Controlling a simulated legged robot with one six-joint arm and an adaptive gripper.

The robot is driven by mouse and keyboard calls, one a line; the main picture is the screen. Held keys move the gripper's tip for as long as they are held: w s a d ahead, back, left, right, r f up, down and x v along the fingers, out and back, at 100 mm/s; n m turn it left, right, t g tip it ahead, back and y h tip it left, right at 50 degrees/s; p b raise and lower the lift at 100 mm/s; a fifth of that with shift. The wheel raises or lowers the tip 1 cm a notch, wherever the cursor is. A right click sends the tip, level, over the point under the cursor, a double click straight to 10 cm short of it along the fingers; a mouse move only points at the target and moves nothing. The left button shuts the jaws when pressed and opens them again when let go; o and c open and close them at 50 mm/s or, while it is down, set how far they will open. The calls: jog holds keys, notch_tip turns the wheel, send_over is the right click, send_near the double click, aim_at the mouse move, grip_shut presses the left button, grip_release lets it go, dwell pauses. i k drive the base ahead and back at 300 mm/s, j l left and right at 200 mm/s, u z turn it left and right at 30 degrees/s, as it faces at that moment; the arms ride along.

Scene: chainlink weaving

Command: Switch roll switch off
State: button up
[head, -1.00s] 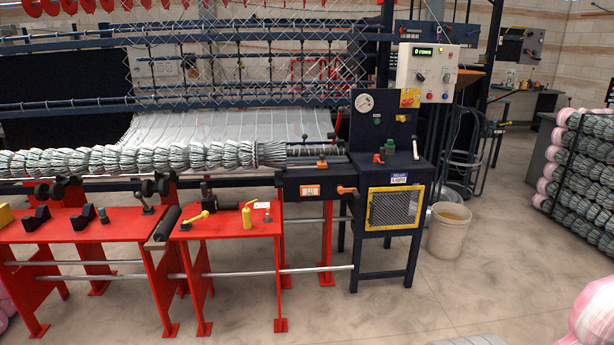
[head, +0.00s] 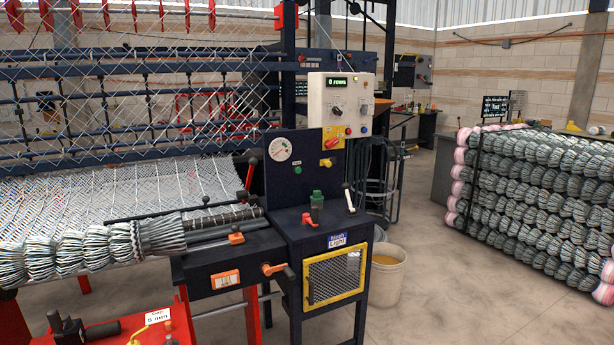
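A dark blue machine cabinet (head: 315,215) stands at the centre. Above it is a pale control box (head: 340,104) with a green display, black knobs, a red button and a blue one. A yellow plate with a red switch (head: 331,140) sits just below the box. An orange-framed switch panel (head: 225,279) is on the front of the dark housing by the mesh roll (head: 110,246). I cannot tell from the labels which of these is the roll switch, nor its setting. My gripper is not in view.
An orange-handled lever (head: 277,269) juts from the cabinet's front left. A beige bucket (head: 387,275) stands to its right. A red table (head: 120,331) is at lower left. Stacked mesh rolls (head: 535,200) stand at right. The concrete floor (head: 460,315) between is clear.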

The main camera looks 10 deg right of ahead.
aim_at(328, 144)
jog(key=i+j+z, duration=0.3)
jog(key=i+j, duration=0.2)
jog(key=i+l, duration=0.2)
jog(key=i, duration=0.2)
jog(key=i+l, duration=0.2)
jog(key=i, duration=0.2)
jog(key=i+l, duration=0.2)
jog(key=i, duration=0.2)
jog(key=i+l, duration=0.25)
jog(key=i+z, duration=0.05)
jog(key=i, duration=0.05)
